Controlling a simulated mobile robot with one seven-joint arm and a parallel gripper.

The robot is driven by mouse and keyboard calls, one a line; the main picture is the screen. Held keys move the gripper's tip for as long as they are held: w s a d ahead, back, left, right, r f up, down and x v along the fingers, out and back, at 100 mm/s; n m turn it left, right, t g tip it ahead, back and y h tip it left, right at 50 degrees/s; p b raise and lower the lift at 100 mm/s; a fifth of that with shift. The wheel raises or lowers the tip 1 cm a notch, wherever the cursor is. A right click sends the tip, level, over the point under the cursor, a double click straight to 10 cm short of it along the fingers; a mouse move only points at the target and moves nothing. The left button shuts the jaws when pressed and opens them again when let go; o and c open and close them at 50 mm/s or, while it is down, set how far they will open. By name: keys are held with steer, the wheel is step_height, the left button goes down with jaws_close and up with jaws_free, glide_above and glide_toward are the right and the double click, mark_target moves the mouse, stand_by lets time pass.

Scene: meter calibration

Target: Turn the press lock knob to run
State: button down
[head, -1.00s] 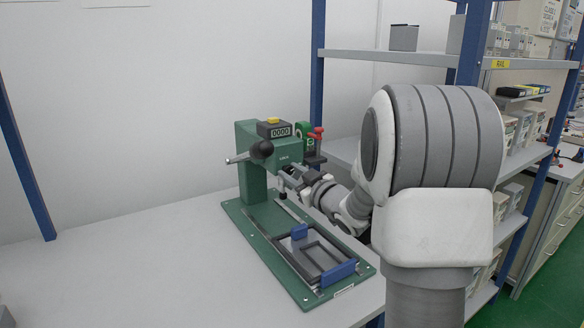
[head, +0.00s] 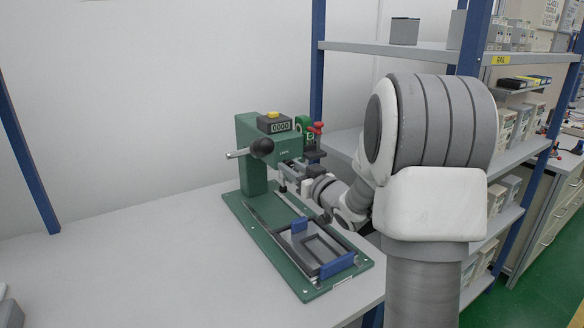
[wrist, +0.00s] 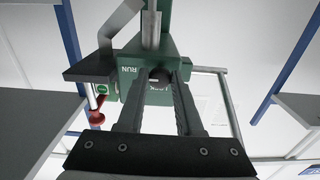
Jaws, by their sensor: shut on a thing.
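The green press (head: 252,160) stands on a green base on the bench. Its dark round lock knob (wrist: 160,75) shows in the wrist view, with a small pale mark on its left part. A RUN label (wrist: 127,69) is to the left of the knob and a LOCK label (wrist: 158,88) is just below it; both read upside down. My gripper (wrist: 159,78) is shut on the knob, one finger on each side. In the head view my gripper (head: 285,171) is at the press head's front, and the knob is hidden there.
A black-ball lever (head: 262,147) sticks out left of the press head. A counter (head: 275,124) reading 0000 sits on top. A tray fixture with blue blocks (head: 337,266) lies on the base.

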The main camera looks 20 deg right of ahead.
steer(key=c, duration=0.6)
jaws_free()
steer(key=s+d, duration=0.1)
steer(key=s, duration=0.4)
steer(key=s+d+p, duration=0.1)
steer(key=s, duration=0.5)
steer(key=s+d, duration=0.1)
steer(key=s, duration=0.5)
steer(key=shift+s+d+p, duration=0.1)
steer(key=shift+d+p, duration=0.1)
steer(key=shift+p, duration=0.1)
